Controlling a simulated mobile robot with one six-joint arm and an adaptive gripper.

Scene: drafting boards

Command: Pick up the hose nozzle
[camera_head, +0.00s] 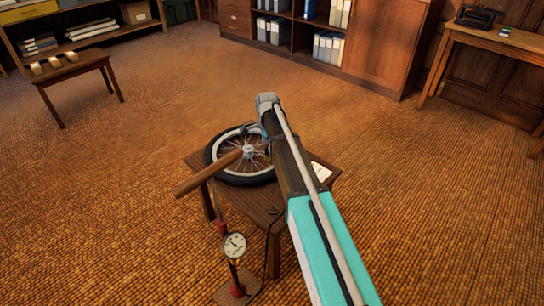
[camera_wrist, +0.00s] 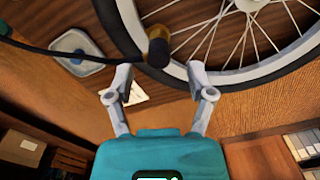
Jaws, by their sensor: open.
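The hose nozzle (camera_wrist: 157,48) is a short dark piece with a brass-coloured end, on a black hose that comes in from the left in the wrist view. It shows just above the gap between my fingertips, in front of the spoked wheel's rim. My gripper (camera_wrist: 160,78) has its two grey fingers spread with nothing held between them. In the head view my arm hides part of the table, and my gripper's grey finger (camera_head: 252,128) shows by the wheel. A small dark and brass piece on the table front (camera_head: 273,210) looks like the nozzle.
The wheel (camera_head: 213,158) lies on a small wooden table (camera_head: 244,196). A pump with a gauge (camera_head: 235,246) stands before it, its wooden handle (camera_head: 208,171) reaching over the wheel. Open floor surrounds the table.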

